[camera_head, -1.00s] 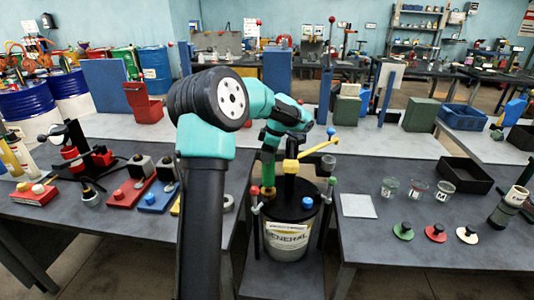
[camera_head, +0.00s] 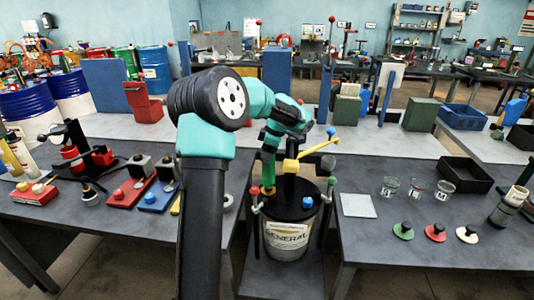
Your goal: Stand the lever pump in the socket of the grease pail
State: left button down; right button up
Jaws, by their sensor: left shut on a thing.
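The grease pail (camera_head: 288,238) is a light can with a "GENERAL" label and a black lid, standing low between the two front tables. The lever pump (camera_head: 291,167) has a yellow head, a yellow lever slanting up to the right with a blue knob, and a dark stem. It stands about upright over the middle of the lid. My left gripper (camera_head: 294,148) is shut on the pump near its head, partly hidden by my own arm. The socket is hidden, and I cannot tell whether the stem is in it. My right gripper is out of view.
Rods with coloured knobs, one red (camera_head: 254,191) and one blue (camera_head: 307,203), stand around the pail. A grey square plate (camera_head: 358,205), several cups and a black tray (camera_head: 462,174) are on the right table. Red and blue blocks crowd the left table.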

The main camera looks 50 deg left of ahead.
pick_arm(q)
jog(key=shift+f, duration=1.45)
dwell(0.5)
jog(key=shift+c, duration=1.3)
grip_release()
jog(key=shift+r, duration=0.1)
jog(key=v, duration=1.7)
jog(key=shift+w+d, duration=0.1)
